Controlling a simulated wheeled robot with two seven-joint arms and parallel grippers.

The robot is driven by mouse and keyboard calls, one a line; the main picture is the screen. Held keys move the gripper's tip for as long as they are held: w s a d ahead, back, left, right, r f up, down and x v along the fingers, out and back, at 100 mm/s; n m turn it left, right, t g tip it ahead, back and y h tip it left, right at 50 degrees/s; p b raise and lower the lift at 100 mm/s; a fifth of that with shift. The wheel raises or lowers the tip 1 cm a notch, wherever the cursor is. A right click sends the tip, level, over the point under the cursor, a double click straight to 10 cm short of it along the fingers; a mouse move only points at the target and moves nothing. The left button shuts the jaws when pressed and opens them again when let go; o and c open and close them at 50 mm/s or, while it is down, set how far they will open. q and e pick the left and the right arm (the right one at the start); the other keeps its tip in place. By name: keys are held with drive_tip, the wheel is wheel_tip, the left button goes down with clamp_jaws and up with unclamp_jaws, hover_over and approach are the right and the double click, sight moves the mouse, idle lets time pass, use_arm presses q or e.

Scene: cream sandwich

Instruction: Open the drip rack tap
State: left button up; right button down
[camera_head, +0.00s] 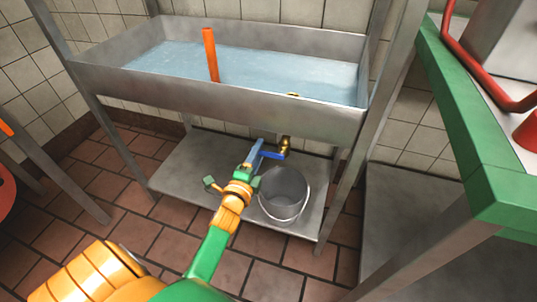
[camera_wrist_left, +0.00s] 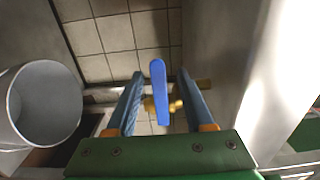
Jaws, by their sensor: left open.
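The drip rack tap is a brass valve (camera_head: 286,142) with a blue lever (camera_head: 274,155), under the right part of a metal tank (camera_head: 220,98) holding water. In the left wrist view, the blue lever (camera_wrist_left: 159,92) stands between the fingers of my left gripper (camera_wrist_left: 160,76), with brass parts (camera_wrist_left: 150,104) behind it. My left gripper (camera_head: 255,154) is open around the lever, with a gap on each side in the wrist view. In the head view it overlaps the lever's near end. My right gripper is not in view.
A grey bucket (camera_head: 284,196) stands on the lower metal shelf (camera_head: 190,166) below the tap; it also shows at the left of the wrist view (camera_wrist_left: 42,105). An orange upright pipe (camera_head: 210,55) stands in the tank. A green-edged table (camera_head: 470,140) is at right.

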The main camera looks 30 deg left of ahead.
use_arm(q)
drive_tip(key=x, duration=0.4)
drive_tip(key=shift+b, duration=0.4)
clamp_jaws()
drive_tip(key=shift+f, duration=0.15)
idle(0.8)
